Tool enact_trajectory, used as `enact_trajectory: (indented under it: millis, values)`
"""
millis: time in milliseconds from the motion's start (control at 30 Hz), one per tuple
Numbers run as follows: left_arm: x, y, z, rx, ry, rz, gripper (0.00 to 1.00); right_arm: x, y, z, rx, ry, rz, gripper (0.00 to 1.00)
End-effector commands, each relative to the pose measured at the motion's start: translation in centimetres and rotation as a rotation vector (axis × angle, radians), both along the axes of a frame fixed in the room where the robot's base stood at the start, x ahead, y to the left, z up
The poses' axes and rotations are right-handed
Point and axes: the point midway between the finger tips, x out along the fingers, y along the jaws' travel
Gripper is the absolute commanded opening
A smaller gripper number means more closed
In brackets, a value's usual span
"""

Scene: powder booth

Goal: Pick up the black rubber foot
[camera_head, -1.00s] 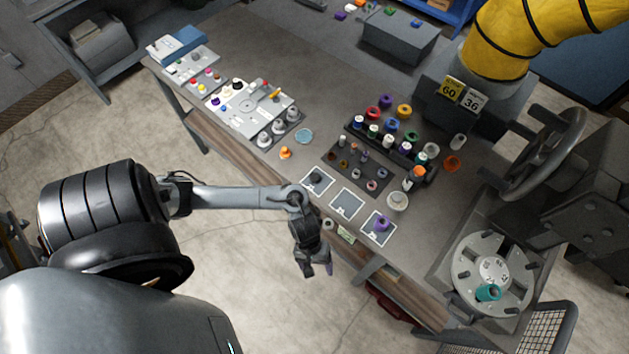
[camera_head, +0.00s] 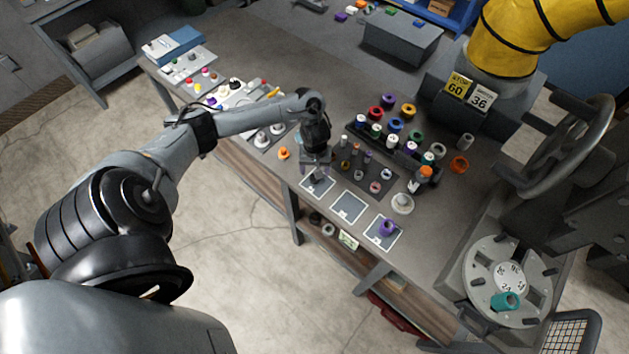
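A small dark object (camera_head: 318,179), which looks like the black rubber foot, sits on the left one of three white-bordered squares on the table. My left gripper (camera_head: 315,166) points down just above and behind it, near that square. Its fingers look spread apart, with nothing visible held between them. The gripper partly covers the area around the dark object, and I cannot tell whether they touch. My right gripper is not in view.
A purple piece (camera_head: 387,228) sits on the right square; the middle square (camera_head: 348,207) is empty. A dark tray (camera_head: 352,178) of small parts and a rack of colored spools (camera_head: 396,147) stand to the right. An orange piece (camera_head: 284,153) is left of the gripper.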

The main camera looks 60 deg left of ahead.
Motion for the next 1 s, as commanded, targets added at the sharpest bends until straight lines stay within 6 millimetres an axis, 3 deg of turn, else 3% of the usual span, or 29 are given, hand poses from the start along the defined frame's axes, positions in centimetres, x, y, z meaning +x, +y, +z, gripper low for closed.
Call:
enact_trajectory:
  millis: [233,600,900,1000]
  values:
    - [0.0,0.1,-1.5,-0.001,0.002,0.001,0.71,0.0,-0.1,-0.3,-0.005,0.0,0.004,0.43]
    - [0.1,0.6,-5.6,-0.001,0.001,0.001,0.71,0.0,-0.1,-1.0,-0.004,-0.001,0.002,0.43]
    - [0.1,0.6,-5.8,0.0,0.0,0.0,0.71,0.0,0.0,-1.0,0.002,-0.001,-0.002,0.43]
    - [0.1,0.6,-5.8,0.0,0.0,0.0,0.56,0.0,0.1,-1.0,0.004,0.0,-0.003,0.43]
